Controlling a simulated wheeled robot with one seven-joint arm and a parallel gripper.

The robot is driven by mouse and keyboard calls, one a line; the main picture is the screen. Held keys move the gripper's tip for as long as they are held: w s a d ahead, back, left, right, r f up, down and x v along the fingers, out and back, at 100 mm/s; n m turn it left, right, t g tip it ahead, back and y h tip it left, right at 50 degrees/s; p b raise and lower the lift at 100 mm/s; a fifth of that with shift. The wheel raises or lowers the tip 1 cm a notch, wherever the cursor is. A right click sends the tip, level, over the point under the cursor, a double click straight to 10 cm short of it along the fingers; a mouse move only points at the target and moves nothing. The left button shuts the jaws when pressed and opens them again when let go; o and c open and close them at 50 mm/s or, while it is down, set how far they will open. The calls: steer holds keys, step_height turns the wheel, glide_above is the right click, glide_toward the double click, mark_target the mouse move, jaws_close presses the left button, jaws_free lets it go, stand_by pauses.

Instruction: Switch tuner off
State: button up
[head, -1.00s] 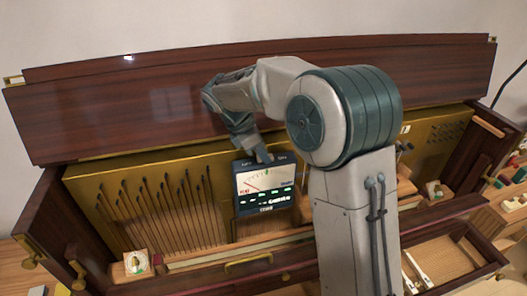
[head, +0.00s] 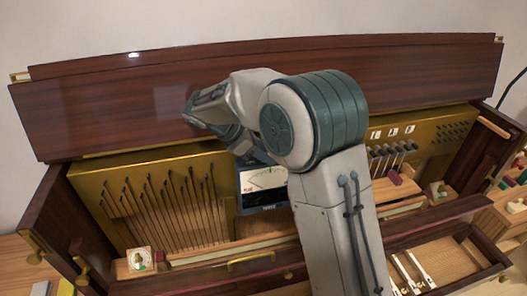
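The tuner (head: 262,181) is a dark box with a pale dial face. It stands upright in the piano's open front, in the middle of the head view. My forearm covers its right side and upper right corner. The lower strip of its visible face looks dark, with no lit marks that I can make out. My gripper (head: 240,148) points down near the tuner's upper left edge. Its fingertips are mostly hidden, so I cannot tell whether they touch the tuner or are open.
Several thin dark rods (head: 165,205) stand left of the tuner. The dark wooden lid (head: 110,100) rises behind my arm. Several hammers (head: 392,152) are at the right, above a wooden block (head: 395,190). An open drawer (head: 450,262) is at the lower right.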

steer(key=b+v, duration=0.2)
steer(key=v, duration=1.1)
steer(key=shift+a+r, duration=0.25)
steer(key=shift+a, duration=0.05)
steer(key=shift+s, duration=0.1)
steer(key=s+d+f+m+y+b, duration=0.2)
steer(key=s+d+f+m+y, duration=0.1)
steer(key=s+d+m, duration=0.45)
steer(key=s+d+f+m+y+b, duration=0.1)
steer(key=s+d+f+m+y, duration=0.3)
steer(key=s+d, duration=0.6)
steer(key=s+d+f+m+t+y+b, duration=0.1)
steer(key=s+d+f+m+t, duration=0.1)
steer(key=s+f+m, duration=0.4)
steer(key=d+m, duration=0.1)
steer(key=m, duration=0.1)
steer(key=shift+s+d+f+m, duration=0.25)
steer(key=shift+d+f+m, duration=0.1)
steer(key=shift+d, duration=0.05)
